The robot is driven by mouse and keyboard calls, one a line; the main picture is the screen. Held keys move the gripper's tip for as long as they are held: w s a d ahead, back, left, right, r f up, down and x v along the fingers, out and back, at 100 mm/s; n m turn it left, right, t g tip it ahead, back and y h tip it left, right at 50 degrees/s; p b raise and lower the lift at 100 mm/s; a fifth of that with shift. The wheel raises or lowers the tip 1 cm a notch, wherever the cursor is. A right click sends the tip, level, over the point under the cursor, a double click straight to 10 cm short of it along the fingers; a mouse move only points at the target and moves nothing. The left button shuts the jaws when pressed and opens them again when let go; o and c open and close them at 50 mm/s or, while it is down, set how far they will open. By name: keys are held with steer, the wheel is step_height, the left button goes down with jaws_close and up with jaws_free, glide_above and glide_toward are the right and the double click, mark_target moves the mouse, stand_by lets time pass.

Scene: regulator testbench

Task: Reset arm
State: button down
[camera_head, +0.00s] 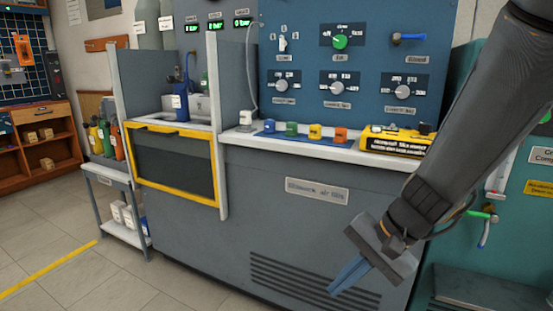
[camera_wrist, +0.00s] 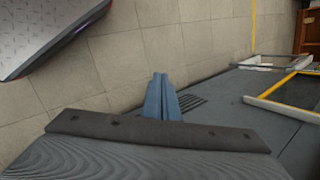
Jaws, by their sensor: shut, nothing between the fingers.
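My arm comes down from the upper right in the head view. My gripper (camera_head: 334,291) points down and to the left in front of the lower front of the grey bench (camera_head: 240,240), near the vent slots. Its blue fingers are together with nothing between them. In the wrist view my gripper (camera_wrist: 158,78) shows its closed blue fingers above the tiled floor, beside the bench front.
A blue panel (camera_head: 309,60) with knobs stands behind the bench. Colored fittings and a yellow case (camera_head: 395,142) sit on the counter. A yellow-framed hatch (camera_head: 172,202) and a small cart (camera_head: 108,172) are left. A teal cabinet (camera_head: 525,225) is right. Floor (camera_head: 60,255) is clear at left.

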steer(key=s+a+n+g+h, duration=0.1)
steer(key=s+a+n+h, duration=0.4)
steer(key=s+a+n, duration=0.95)
steer(key=d+r+m+p, duration=0.2)
steer(key=d+r+p, duration=0.8)
steer(key=r+p, duration=0.3)
steer(key=w+d+r+m+p, duration=0.1)
steer(key=d+r+m+p, duration=0.2)
steer(key=d+r+p, duration=0.7)
step_height(320, 180, up, 4)
steer(key=p, duration=0.6)
steer(key=shift+w+d+m+h, duration=0.2)
steer(key=shift+d+m+h, duration=0.1)
steer(key=shift+m+h, duration=0.1)
